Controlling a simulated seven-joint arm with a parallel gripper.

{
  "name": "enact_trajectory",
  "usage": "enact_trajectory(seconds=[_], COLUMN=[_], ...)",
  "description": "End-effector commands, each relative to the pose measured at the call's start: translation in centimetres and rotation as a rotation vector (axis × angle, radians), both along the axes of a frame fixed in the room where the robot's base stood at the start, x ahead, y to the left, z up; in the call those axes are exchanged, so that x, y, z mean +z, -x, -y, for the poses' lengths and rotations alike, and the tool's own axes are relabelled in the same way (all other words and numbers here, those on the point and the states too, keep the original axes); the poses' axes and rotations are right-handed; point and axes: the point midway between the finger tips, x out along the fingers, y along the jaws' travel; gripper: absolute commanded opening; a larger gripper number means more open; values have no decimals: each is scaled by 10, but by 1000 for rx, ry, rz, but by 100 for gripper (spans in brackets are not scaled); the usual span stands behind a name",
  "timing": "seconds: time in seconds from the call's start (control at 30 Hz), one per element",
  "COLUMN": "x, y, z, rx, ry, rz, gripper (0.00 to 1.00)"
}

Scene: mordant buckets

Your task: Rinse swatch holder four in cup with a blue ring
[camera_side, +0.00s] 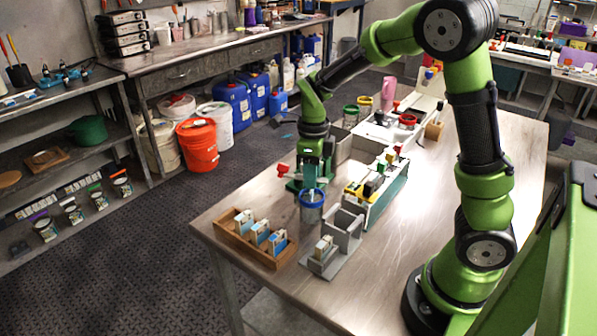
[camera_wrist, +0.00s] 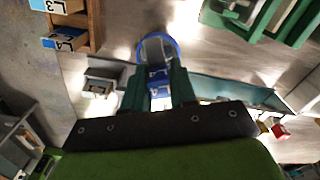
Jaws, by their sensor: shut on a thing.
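The blue-ringed cup (camera_side: 312,207) stands on the metal table directly below my gripper (camera_side: 309,183). In the wrist view the blue ring (camera_wrist: 172,43) shows just beyond my fingertips (camera_wrist: 158,88). My gripper is shut on a small swatch holder with a blue and white face (camera_wrist: 158,74), at the cup's mouth. How deep it sits in the cup is hidden, and I cannot read its label. The wooden rack (camera_side: 236,247) at the table's near left holds several blue-labelled swatch holders (camera_side: 261,234). In the wrist view two labels there look like L3 (camera_wrist: 55,6) and L4 (camera_wrist: 64,41).
A grey slotted stand (camera_side: 347,243) with a swatch holder (camera_side: 323,246) is close right of the cup. A green-and-white rack with coloured items (camera_side: 377,199) stands behind it. Further back are a white tray (camera_side: 390,132) and red-, green- and yellow-ringed cups. The right table side is clear.

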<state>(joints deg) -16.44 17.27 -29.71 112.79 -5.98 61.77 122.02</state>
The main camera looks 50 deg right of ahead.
Motion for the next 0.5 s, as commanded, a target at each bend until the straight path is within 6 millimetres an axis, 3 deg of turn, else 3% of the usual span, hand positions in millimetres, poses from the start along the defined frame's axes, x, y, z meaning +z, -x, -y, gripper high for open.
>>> enact_trajectory(seconds=[0.5], x=[30], y=[-1], z=[0], rx=[0], ry=[1], rz=[4], gripper=[0])
